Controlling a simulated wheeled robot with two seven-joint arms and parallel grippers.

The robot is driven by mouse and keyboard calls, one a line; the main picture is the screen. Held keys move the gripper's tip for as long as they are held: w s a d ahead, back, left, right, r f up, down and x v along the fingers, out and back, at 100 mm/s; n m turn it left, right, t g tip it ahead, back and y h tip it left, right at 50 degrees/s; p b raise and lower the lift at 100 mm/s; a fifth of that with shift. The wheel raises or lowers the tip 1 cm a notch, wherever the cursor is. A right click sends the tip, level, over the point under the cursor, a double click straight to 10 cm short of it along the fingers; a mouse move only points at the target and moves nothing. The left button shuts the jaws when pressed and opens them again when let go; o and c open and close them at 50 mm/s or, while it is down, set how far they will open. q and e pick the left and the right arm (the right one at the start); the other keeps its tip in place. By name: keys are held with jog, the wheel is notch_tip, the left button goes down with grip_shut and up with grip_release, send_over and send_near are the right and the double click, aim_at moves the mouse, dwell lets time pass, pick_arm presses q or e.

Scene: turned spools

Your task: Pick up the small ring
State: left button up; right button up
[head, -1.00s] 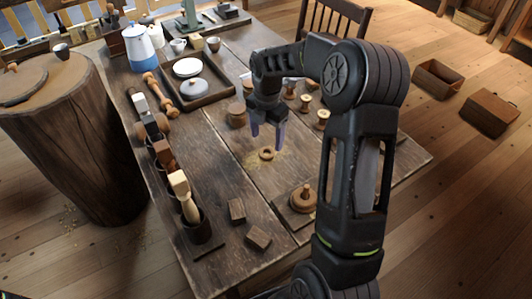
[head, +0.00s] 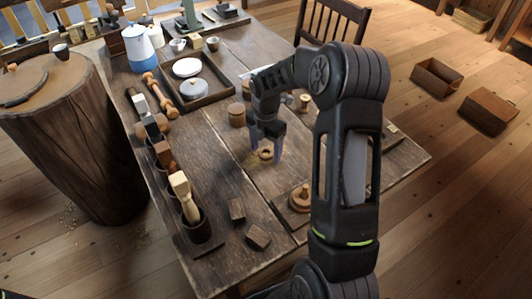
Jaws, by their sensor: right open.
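The small ring (head: 266,153) is a light wooden ring lying flat on the dark plank table (head: 215,150), with pale shavings around it. My right gripper (head: 266,155) is open and points down at the ring. In the picture one finger shows on each side of the ring. I cannot tell how far the fingertips are above the tabletop. Nothing is held between the fingers. My left gripper is not in view.
A wooden base with a turned knob (head: 300,197) sits right of the ring. Tools in cups (head: 195,222) line the left edge. A tray with white dishes (head: 194,88) and a blue-white pot (head: 138,50) stand farther back.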

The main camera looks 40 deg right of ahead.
dwell(0.4)
jog(key=c, duration=1.4)
notch_tip(320, 180, up, 10)
jog(key=shift+b, duration=0.4)
